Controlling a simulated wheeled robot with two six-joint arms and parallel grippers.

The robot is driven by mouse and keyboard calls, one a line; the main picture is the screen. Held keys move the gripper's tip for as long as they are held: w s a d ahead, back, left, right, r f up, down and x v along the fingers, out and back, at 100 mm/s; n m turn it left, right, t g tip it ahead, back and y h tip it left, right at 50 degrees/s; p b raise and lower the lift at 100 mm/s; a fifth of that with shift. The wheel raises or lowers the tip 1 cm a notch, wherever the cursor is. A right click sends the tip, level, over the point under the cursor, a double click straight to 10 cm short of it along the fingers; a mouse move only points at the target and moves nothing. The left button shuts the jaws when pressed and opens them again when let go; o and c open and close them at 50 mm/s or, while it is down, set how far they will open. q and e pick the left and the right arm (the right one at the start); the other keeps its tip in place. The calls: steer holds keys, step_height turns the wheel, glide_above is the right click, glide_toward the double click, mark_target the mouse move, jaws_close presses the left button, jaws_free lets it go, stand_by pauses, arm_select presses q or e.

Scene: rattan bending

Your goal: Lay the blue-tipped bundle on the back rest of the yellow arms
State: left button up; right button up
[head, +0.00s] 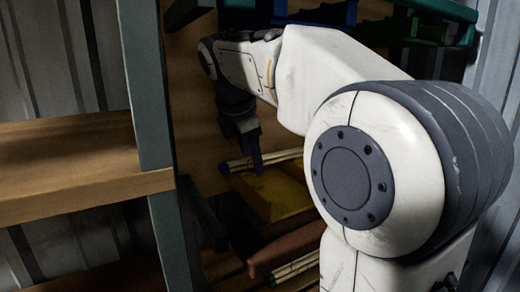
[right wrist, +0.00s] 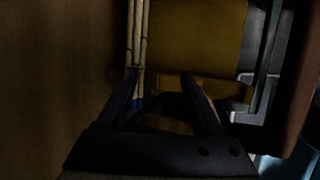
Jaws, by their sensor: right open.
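The blue-tipped bundle (head: 282,157) of pale canes lies level at the back of the yellow arms (head: 270,197), close to the brown back board. In the right wrist view the bundle (right wrist: 139,40) runs along the left edge of the yellow surface (right wrist: 195,40), and its blue tip (right wrist: 137,103) shows between my fingers. My right gripper (head: 257,165) points down at the bundle's left part. In the right wrist view my right gripper (right wrist: 160,76) is open, with the bundle beside its left finger. My arm hides the bundle's right end. My left gripper is not in view.
A reddish-brown arm (head: 285,248) with another cane bundle (head: 295,268) sits lower. Blue (head: 325,14) and green (head: 385,30) arms are above. A grey post (head: 146,90) and wooden shelf (head: 70,170) stand close on the left.

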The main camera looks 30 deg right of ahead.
steer(key=s+a, duration=0.3)
steer(key=a, duration=0.1)
steer(key=shift+s+a, duration=0.35)
